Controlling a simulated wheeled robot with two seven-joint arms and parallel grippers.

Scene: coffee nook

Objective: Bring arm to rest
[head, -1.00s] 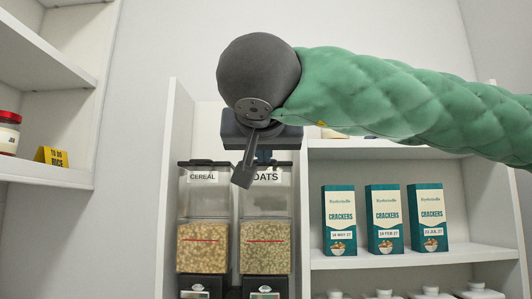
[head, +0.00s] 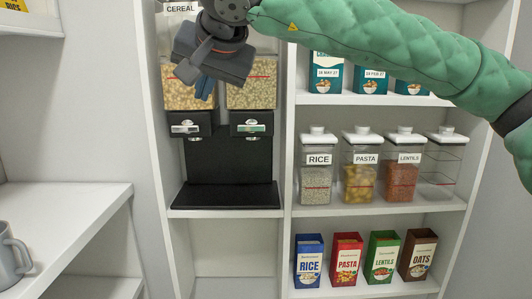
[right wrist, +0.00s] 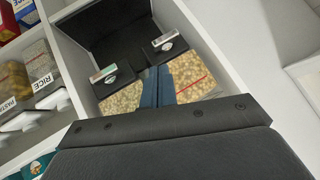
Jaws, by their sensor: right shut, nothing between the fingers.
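My right arm, in a green quilted sleeve (head: 385,45), reaches in from the right across the top of the head view. Its dark right gripper (head: 196,84) is in front of the cereal dispenser (head: 188,92) and the dispenser beside it (head: 252,94), partly covering both. In the right wrist view its bluish fingers (right wrist: 158,84) are shut together with nothing between them, and the two grain-filled hoppers show behind them. I cannot tell the exact gap between gripper and dispensers. My left gripper is not in view.
A grey mug (head: 10,258) stands on the left shelf (head: 75,215).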

